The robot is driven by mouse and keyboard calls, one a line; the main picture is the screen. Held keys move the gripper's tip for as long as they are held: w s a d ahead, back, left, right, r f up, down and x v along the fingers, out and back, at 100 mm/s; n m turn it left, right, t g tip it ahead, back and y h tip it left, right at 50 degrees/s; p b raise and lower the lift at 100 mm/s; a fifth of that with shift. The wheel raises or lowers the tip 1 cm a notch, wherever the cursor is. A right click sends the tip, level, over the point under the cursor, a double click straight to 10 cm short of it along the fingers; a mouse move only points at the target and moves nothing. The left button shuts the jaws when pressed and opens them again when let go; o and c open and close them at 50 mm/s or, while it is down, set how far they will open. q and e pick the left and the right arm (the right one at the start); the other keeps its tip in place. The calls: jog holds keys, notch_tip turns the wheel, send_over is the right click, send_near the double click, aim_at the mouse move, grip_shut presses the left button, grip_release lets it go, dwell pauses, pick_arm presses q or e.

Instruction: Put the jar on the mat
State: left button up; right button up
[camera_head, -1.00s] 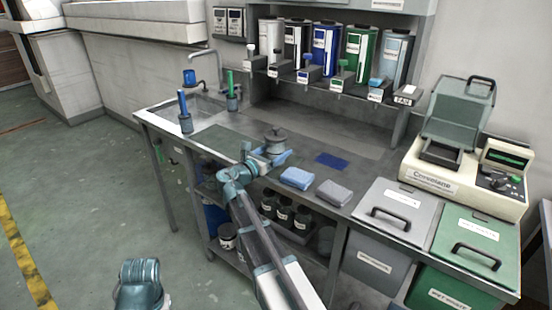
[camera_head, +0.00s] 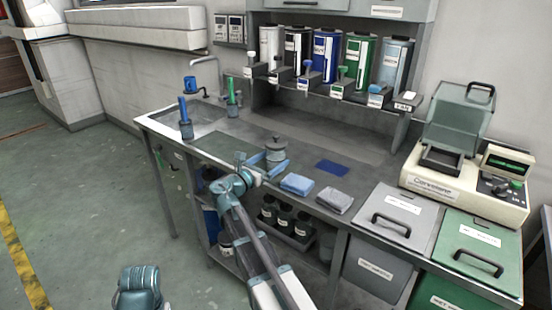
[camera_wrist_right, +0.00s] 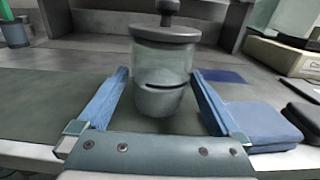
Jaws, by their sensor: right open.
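The jar (camera_head: 276,154) is a grey, glassy pot with a dark knobbed lid, upright on the bench. In the right wrist view the jar (camera_wrist_right: 163,75) stands between the two blue fingers of my open right gripper (camera_wrist_right: 160,100), with a gap on each side. The right gripper (camera_head: 266,163) reaches the jar from the front edge. A flat dark blue mat (camera_head: 332,168) lies bare to the right of the jar; part of the mat (camera_wrist_right: 222,76) shows behind the right finger. My left gripper is out of view.
A folded blue cloth (camera_head: 297,184) and a grey cloth (camera_head: 334,200) lie right of the gripper along the front edge. A dark green panel (camera_head: 225,146) lies left of the jar. Bins (camera_head: 394,216) and a machine (camera_head: 465,180) stand further right.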

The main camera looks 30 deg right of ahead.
jog(key=v, duration=0.9)
jog(key=shift+a, duration=0.3)
jog(key=shift+s, duration=0.15)
jog(key=s+a+f+m+g+y+p, duration=0.1)
jog(key=s+a+m+g+y+p, duration=0.2)
jog(key=s+a+m+y+p, duration=0.4)
jog(key=s+a+f+m+g+y+p, duration=0.1)
jog(key=s+a+m+g+y+p, duration=0.3)
jog(key=s+a+m+y+p, duration=0.4)
jog(key=s+a+m+p, duration=0.3)
jog(key=s+a, duration=0.4)
jog(key=a, duration=0.4)
jog(key=shift+s+f+m+p, duration=0.25)
jog(key=shift+s+m+p, duration=0.15)
jog(key=shift+p, duration=0.3)
